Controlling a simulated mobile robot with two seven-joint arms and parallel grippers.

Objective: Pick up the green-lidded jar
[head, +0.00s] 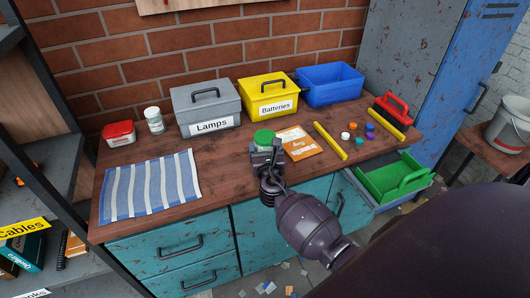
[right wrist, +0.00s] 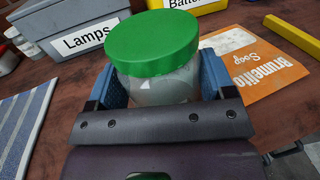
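The green-lidded jar (right wrist: 153,42) stands between the blue finger pads of my right gripper (right wrist: 165,85) in the right wrist view. Its lid is round and bright green, and its body is pale and clear. The pads lie on both sides of the body with little or no gap; I cannot tell whether they press on it. In the head view only the green lid (head: 263,137) shows clearly, behind my right gripper (head: 264,153), which hides the body. I cannot tell whether the jar rests on the bench. My left gripper is not in view.
An orange-and-white soup packet (head: 301,148) lies right of the jar on the wooden bench. Beyond it are a yellow bar (head: 330,141) and several small caps. Grey Lamps (head: 206,105), yellow Batteries (head: 268,97) and blue (head: 330,84) bins stand behind. A striped cloth (head: 150,186) lies left.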

